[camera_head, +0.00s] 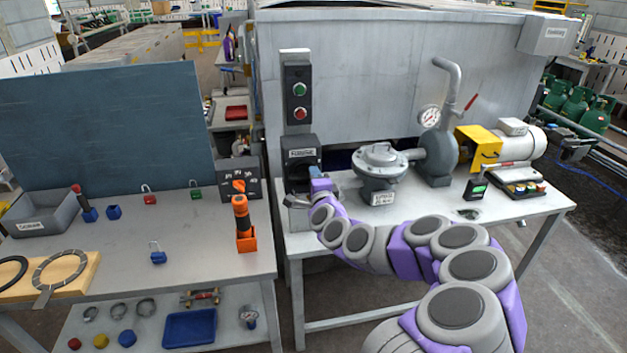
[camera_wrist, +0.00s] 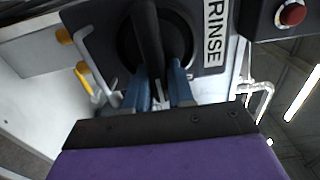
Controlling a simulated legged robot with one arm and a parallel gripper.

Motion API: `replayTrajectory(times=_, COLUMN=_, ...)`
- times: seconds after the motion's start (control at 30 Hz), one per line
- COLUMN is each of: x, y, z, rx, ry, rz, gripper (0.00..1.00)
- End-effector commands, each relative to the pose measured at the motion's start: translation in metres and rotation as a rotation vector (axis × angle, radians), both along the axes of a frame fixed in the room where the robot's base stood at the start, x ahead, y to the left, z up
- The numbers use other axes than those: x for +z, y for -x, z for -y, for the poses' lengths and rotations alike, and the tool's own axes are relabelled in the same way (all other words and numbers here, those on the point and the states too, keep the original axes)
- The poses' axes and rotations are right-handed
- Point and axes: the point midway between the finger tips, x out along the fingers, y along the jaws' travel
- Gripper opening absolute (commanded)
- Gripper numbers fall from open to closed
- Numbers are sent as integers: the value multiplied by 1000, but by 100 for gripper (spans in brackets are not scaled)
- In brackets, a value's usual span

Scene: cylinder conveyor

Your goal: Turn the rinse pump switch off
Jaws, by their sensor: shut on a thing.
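The rinse pump switch (camera_head: 302,148) is a dark box with a white label and a round rotary knob. It stands on the left end of the right-hand bench, below a push-button box. In the wrist view its black handle (camera_wrist: 148,38) crosses a round dark dial, beside a label reading "RINSE". My gripper (camera_head: 314,172) reaches the front of the switch and hides part of the knob. In the wrist view my gripper's blue fingers (camera_wrist: 159,82) are shut on the handle's near end, one on each side. The handle points roughly along the fingers.
The box (camera_head: 297,95) above has a green and a red button. A grey pump (camera_head: 380,170) stands to the right of my gripper, with a gauge and yellow-guarded motor beyond. The left table holds an orange-handled tool (camera_head: 242,220) in a holder, padlocks and a bin.

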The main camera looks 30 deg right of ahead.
Motion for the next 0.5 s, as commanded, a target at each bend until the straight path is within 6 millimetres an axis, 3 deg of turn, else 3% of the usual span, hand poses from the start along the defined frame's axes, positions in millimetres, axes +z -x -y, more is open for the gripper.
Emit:
replayTrajectory(times=0.27, x=-6, y=0, z=0, rx=-1, ry=-10, rz=-11, gripper=0)
replayTrajectory(times=0.3, x=-6, y=0, z=0, rx=-1, ry=-10, rz=-11, gripper=24)
replayTrajectory(times=0.5, x=-4, y=0, z=0, rx=-1, ry=-7, rz=-7, gripper=43)
